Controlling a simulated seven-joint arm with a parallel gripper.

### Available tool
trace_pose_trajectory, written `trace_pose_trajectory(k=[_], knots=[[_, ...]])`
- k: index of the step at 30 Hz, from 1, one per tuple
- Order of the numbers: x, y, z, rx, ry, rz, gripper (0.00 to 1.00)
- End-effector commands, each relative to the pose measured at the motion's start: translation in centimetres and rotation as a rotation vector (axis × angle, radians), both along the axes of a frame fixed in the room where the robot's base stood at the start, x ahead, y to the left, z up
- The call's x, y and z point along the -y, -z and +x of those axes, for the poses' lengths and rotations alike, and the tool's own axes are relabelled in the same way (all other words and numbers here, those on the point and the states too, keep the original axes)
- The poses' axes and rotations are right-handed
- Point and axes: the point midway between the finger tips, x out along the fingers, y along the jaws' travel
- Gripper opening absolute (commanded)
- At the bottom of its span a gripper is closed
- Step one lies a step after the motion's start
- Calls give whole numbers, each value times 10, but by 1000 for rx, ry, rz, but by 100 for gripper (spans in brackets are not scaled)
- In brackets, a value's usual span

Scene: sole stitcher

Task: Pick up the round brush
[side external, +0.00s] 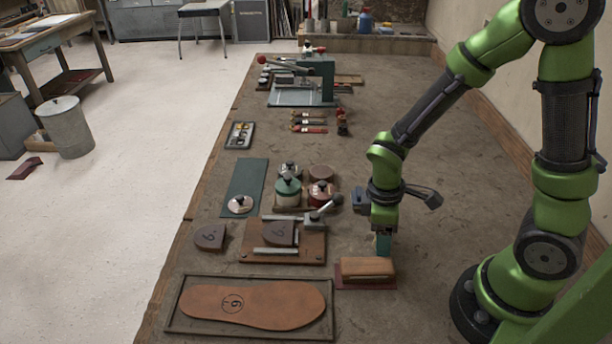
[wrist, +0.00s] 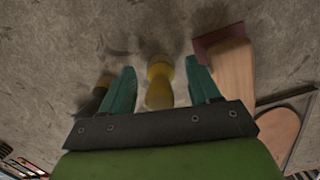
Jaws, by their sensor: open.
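My gripper (wrist: 160,65) is open in the wrist view, with one teal finger on each side of a yellow, waisted piece (wrist: 160,83). It looks like the round brush, but its lower end is hidden by the gripper body. I see a gap to each finger. A second piece (wrist: 97,97), dark with a yellowish part, lies left of the left finger and is partly hidden. In the side view my gripper (side external: 383,248) points down just behind the wooden block (side external: 368,267). I cannot make out the yellow piece there.
The wooden block lies on a dark red base (side external: 352,284), close to the right finger in the wrist view (wrist: 234,72). A framed sole (side external: 250,302), a clamp board (side external: 300,257) and lidded jars (side external: 288,190) stand to the left. The bench right of my gripper is bare.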

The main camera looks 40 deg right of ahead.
Motion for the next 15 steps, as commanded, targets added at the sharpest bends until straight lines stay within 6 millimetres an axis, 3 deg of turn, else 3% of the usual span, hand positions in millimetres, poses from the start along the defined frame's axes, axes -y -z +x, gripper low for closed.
trace_pose_trajectory(k=[9, 15], knots=[[0, 6, -1, 1, -1, 1, 61], [0, 6, 0, 1, -1, 1, 31]])
